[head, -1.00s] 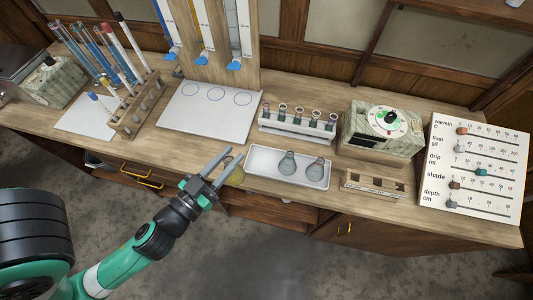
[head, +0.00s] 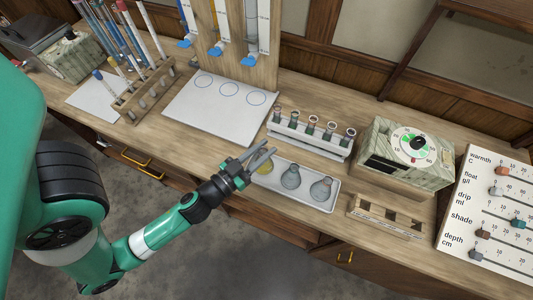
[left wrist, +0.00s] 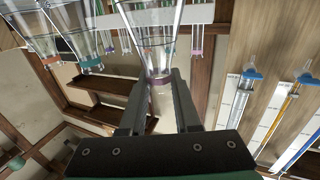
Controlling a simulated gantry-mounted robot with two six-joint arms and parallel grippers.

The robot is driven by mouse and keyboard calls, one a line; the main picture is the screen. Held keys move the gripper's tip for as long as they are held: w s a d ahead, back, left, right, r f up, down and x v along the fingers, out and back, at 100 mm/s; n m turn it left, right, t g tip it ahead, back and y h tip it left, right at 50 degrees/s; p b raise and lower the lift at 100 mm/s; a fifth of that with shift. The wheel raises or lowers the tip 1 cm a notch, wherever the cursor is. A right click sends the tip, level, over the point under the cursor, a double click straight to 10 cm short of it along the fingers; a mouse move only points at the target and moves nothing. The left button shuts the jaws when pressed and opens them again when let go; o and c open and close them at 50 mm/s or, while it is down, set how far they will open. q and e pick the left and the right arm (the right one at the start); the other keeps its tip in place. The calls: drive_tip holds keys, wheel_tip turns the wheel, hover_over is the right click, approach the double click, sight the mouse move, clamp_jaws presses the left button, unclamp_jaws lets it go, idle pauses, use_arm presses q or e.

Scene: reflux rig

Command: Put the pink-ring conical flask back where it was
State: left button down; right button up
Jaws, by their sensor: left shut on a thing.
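My left gripper (head: 262,156) is shut on the neck of the pink-ring conical flask (head: 265,167), which holds yellowish liquid. In the left wrist view its pink-purple ring (left wrist: 158,79) sits between the finger ends of the gripper (left wrist: 160,92). The flask is at the left end of the white tray (head: 322,206); I cannot tell whether its base touches the tray. Two other conical flasks, one in the middle (head: 291,178) and one at the right (head: 321,189), stand in the tray. In the left wrist view their rings look teal (left wrist: 91,63) and red (left wrist: 50,59). My right gripper is out of view.
A white rack of small tubes (head: 311,139) stands just behind the tray. A wooden rack (head: 386,217) and a dial box (head: 405,155) are to the right. A white sheet with circles (head: 225,115) lies to the left. The bench's front edge runs close before the tray.

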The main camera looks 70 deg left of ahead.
use_arm(q)
drive_tip(key=shift+s+f, duration=0.1)
drive_tip(key=shift+f, duration=0.65)
drive_tip(key=shift+s+d+r, duration=0.1)
drive_tip(key=shift+d, duration=0.05)
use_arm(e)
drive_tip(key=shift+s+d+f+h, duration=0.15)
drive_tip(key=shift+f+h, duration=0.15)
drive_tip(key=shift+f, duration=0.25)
use_arm(q)
drive_tip(key=c, duration=0.6)
unclamp_jaws()
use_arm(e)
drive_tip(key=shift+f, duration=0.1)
